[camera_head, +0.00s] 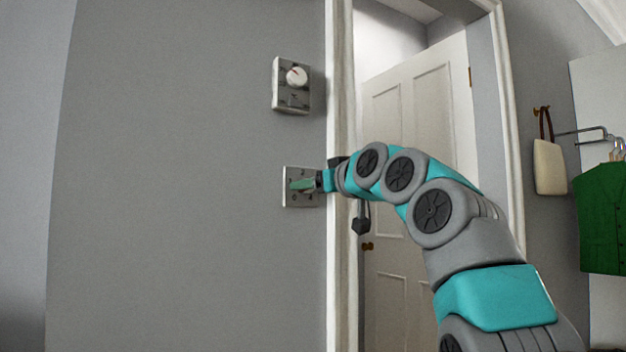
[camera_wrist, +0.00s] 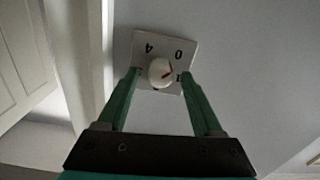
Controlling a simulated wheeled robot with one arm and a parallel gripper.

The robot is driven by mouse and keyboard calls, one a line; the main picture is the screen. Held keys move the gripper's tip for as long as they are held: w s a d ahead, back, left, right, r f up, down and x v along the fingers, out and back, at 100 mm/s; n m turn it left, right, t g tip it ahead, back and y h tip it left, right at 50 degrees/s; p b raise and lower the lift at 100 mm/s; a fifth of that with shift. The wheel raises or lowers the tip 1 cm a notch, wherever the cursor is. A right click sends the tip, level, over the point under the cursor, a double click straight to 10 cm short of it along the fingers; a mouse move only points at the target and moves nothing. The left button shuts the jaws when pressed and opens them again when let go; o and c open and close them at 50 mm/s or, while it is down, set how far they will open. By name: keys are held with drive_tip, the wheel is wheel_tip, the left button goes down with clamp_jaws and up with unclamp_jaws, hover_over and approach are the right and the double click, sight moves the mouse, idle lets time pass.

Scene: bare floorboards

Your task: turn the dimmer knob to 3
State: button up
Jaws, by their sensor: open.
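The dimmer knob (camera_wrist: 158,70) is a round white knob with a red pointer, on a pale square plate (camera_wrist: 150,45). The plate's numbers look upside down in the wrist view; 4 and 0 are readable, and what looks like a 1 is partly behind the right finger. The pointer slants to the upper right, toward the 0 and 1 side. My gripper (camera_head: 303,185) is open, one finger on each side of the knob. I cannot tell if they touch it. In the head view my fingers hide the knob on the lower wall plate (camera_head: 290,200).
A second wall plate (camera_head: 282,90) with a white dial (camera_head: 296,76) and red pointer is above. A door frame (camera_head: 341,120) stands close on the right, with a white door (camera_head: 420,110) behind my arm. A bag (camera_head: 549,167) and green garment (camera_head: 603,220) hang further right.

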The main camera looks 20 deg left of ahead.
clamp_jaws()
idle(0.5)
